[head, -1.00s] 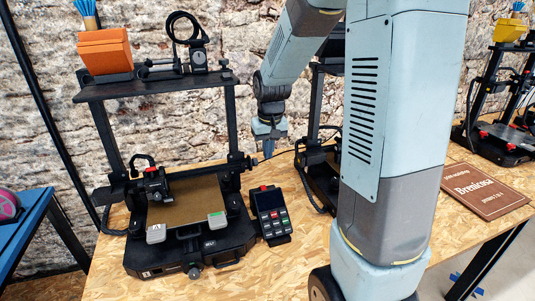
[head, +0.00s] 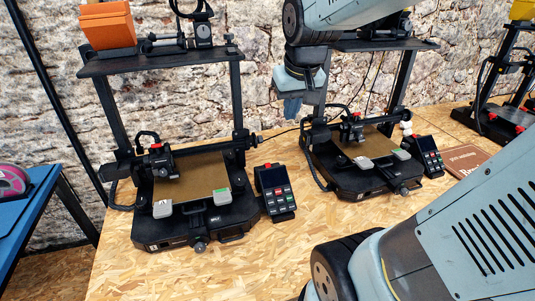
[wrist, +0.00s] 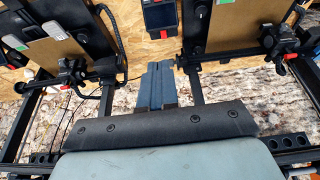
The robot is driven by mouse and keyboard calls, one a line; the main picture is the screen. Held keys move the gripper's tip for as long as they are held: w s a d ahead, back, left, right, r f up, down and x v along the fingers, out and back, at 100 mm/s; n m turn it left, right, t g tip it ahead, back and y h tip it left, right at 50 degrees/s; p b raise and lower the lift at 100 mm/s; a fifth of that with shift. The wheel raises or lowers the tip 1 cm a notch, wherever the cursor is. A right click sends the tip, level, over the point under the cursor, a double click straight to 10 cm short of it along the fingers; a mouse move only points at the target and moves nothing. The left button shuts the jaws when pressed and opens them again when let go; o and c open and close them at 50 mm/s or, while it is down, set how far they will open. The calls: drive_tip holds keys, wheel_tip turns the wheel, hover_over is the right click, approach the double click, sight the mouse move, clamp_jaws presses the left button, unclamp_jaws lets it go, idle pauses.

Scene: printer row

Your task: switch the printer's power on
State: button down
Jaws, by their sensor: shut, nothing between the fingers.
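A black 3D printer (head: 195,238) with a tan bed stands on the table at left in the head view. A second black printer (head: 365,182) stands to its right. Each has a control box with a screen and coloured buttons beside it, one by the left printer (head: 274,192) and one by the second printer (head: 427,156). No power switch can be made out. My gripper (head: 292,106) hangs in the air between the two printers' upright frames, pointing down. In the wrist view its fingers (wrist: 157,84) are closed together and empty, apart from both printers.
A wooden table (head: 290,240) carries the printers, with bare room in front. A brown sign (head: 464,157) lies at right near a third printer (head: 508,125). A cable runs between the first two printers. A stone wall (head: 60,110) stands behind.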

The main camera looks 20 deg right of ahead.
drive_tip(key=s+r+t, duration=0.1)
drive_tip(key=s+r, duration=0.1)
drive_tip(key=s, duration=0.7)
drive_tip(key=shift+s+r, duration=0.2)
drive_tip(key=shift+r, duration=0.2)
drive_tip(key=shift+a, duration=0.1)
